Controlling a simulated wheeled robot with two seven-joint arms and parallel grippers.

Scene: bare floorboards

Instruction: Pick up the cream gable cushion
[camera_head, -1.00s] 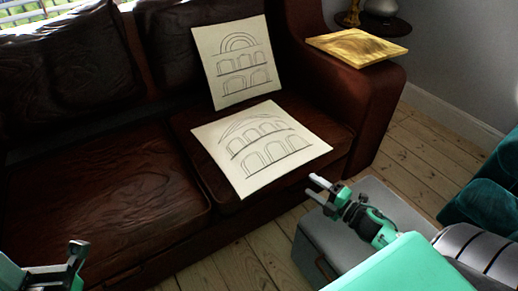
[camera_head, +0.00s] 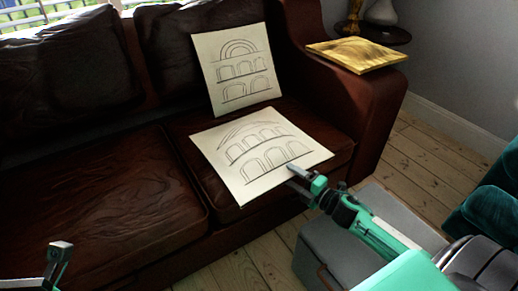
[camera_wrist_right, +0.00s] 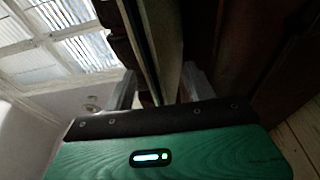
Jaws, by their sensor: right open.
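A cream cushion with a low, gable-like arch drawing (camera_head: 262,150) lies flat on the right sofa seat, its front right edge jutting over the seat front. A second cream cushion with a rounded arch (camera_head: 236,72) leans upright against the backrest behind it. My right gripper (camera_head: 291,175) is open at the lying cushion's front edge, one finger above the edge and the other partly hidden below. In the right wrist view, a thin panel, seen edge-on, runs between the fingers. My left gripper (camera_head: 59,262) is at the bottom left, mostly cut off, away from the cushions.
The dark leather sofa (camera_head: 90,190) fills the left and middle. A yellow cushion (camera_head: 357,55) lies on its right armrest. A grey box (camera_head: 325,245) stands on the floorboards under my right arm. A teal seat (camera_head: 490,205) is at the right edge.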

